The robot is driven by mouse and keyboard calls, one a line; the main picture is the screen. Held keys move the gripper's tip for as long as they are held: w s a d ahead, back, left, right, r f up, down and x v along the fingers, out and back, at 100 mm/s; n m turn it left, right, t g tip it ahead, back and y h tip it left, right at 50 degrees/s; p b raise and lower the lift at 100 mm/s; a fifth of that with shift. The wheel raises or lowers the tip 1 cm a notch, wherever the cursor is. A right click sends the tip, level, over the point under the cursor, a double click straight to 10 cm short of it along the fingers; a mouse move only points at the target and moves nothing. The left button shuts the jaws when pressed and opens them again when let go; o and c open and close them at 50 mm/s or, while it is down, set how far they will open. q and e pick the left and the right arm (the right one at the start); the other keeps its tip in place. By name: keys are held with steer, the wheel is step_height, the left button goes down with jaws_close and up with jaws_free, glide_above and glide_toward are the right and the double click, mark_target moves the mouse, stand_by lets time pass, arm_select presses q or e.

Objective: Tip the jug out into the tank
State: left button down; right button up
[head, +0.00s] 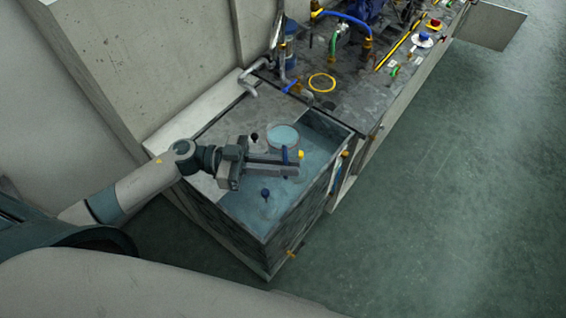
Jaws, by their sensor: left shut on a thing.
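The jug (283,136) is a round, pale vessel with light blue water showing inside its rim. It looks roughly upright, over the open part of the tank. My left gripper (287,164) comes in from the left and is shut on the jug at its near side, by a blue part that looks like its handle. The fingers hide the jug's lower near side. The tank (268,239) is a dark-walled box with blue water in it. A grey cover (213,135) lies over its left and back part. My right gripper is not in view.
A dark blue ball (264,193) shows in the tank water. A dark bench (335,85) with pipes, valves and a yellow ring (322,82) adjoins the tank's far side. A concrete wall (150,60) stands at left. The green floor (460,200) at right is clear.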

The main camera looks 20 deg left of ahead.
arm_select(q)
steer(key=shift+s+a, duration=0.15)
steer(key=shift+a, duration=0.05)
steer(key=shift+f, duration=0.15)
steer(key=shift+s+f+n+h+b, duration=0.15)
steer(key=shift+f+n+h+b, duration=0.15)
steer(key=shift+f+n+b, duration=0.85)
steer(key=shift+f, duration=0.15)
steer(key=shift+n+p, duration=0.55)
steer(key=shift+p, duration=0.25)
